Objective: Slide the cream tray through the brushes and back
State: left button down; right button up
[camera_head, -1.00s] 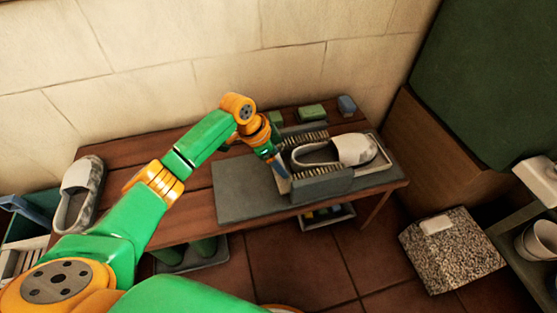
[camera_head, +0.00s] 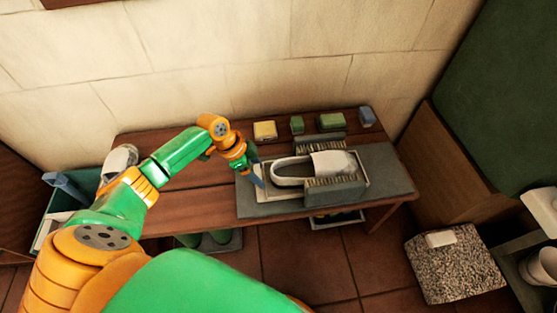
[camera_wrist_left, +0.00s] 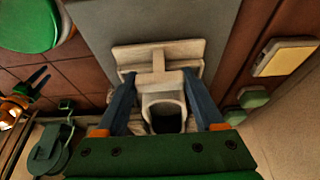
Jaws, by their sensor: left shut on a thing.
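The cream tray (camera_head: 361,190) lies on a grey slab on the wooden bench and carries a white slip-on shoe (camera_head: 335,162). Its middle and right part sit between two brushes, one behind (camera_head: 322,146) and one in front (camera_head: 334,190). My left gripper (camera_head: 255,180) is at the tray's left end. In the left wrist view, my left gripper's blue fingers (camera_wrist_left: 160,84) are shut on the tray's cream T-shaped handle (camera_wrist_left: 158,62), one on each side. The shoe's opening (camera_wrist_left: 165,118) shows behind it.
The grey slab (camera_head: 388,172) is bare to the tray's right. A yellow block (camera_head: 265,130), green blocks (camera_head: 331,121) and a blue block (camera_head: 367,116) stand along the back. Another shoe (camera_head: 119,160) is at the bench's left end. A speckled block (camera_head: 455,268) is at lower right.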

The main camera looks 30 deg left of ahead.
pick_arm(q)
jog(key=shift+s+a+p, duration=0.2)
jog(key=shift+s+a, duration=0.3)
jog(key=shift+a, duration=0.25)
jog(key=shift+s+a+p, duration=0.15)
jog(key=shift+s+a, duration=0.3)
jog(key=shift+a, duration=0.25)
jog(key=shift+s+a+p, duration=0.2)
jog(key=shift+s+a, duration=0.3)
jog(key=shift+a, duration=0.25)
pick_arm(e)
jog(key=shift+s+a+r, duration=0.45)
jog(key=shift+r, duration=0.25)
pick_arm(q)
grip_release()
jog(key=shift+s+a, duration=0.1)
jog(key=p+v, duration=0.2)
jog(key=v, duration=0.5)
pick_arm(e)
jog(key=shift+s+a+r+g, duration=0.2)
jog(key=shift+s+a+r, duration=0.1)
jog(key=shift+s+r, duration=0.25)
jog(key=shift+s+a+r+g, duration=0.2)
jog(key=shift+s+a+r, duration=0.15)
jog(key=shift+r, duration=0.25)
pick_arm(q)
jog(key=shift+s+a, duration=0.1)
pick_arm(e)
jog(key=shift+w, duration=0.1)
